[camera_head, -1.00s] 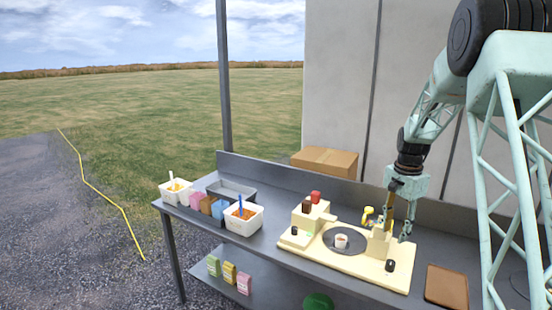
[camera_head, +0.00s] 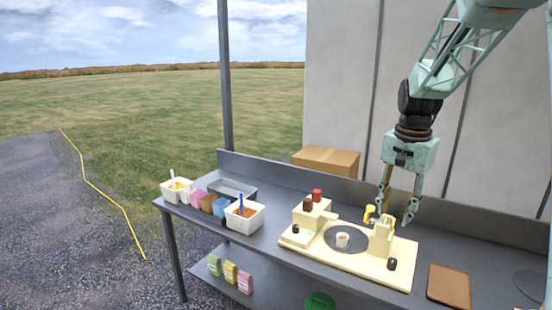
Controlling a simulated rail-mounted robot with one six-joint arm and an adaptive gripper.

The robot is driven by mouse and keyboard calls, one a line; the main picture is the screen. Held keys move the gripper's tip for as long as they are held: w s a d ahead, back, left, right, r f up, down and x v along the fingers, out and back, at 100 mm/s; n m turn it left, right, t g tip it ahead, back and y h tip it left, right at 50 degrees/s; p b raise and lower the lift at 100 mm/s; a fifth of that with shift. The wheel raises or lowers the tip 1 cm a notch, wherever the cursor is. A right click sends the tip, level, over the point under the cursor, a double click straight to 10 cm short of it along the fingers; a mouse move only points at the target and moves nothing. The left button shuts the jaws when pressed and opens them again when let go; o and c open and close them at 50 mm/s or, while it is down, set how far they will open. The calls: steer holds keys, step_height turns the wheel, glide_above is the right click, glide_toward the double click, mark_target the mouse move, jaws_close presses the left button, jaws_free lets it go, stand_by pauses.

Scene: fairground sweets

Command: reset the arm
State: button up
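My gripper (camera_head: 396,212) hangs from my arm on the right, fingers pointing down. Its two fingers are spread apart with nothing visible between them. It is above and behind the right part of a cream machine (camera_head: 345,262) on the counter. Whether a fingertip touches the machine cannot be told.
On the counter's left are a white tub with a blue-handled tool (camera_head: 245,222), another white tub (camera_head: 176,192), coloured boxes (camera_head: 208,202) and a grey tray (camera_head: 232,188). A brown tray (camera_head: 449,286) lies at the right. A cardboard box (camera_head: 326,160) is behind the counter.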

steer(key=s+a+r+n+b, duration=0.1)
steer(key=s+a+r, duration=0.25)
steer(key=s, duration=0.25)
steer(key=s+a+r+n, duration=0.2)
steer(key=s+r, duration=0.2)
steer(key=s, duration=0.1)
steer(key=s+a+n+t+b, duration=0.1)
steer(key=s+a+n, duration=0.2)
steer(key=s, duration=1.3)
steer(key=s+a+f+n+t+b, duration=0.1)
steer(key=s+a+n, duration=0.2)
steer(key=s, duration=1.4)
steer(key=shift+s+a+n+t+b, duration=0.3)
steer(key=shift+a+t+b, duration=0.1)
steer(key=shift+a, duration=0.75)
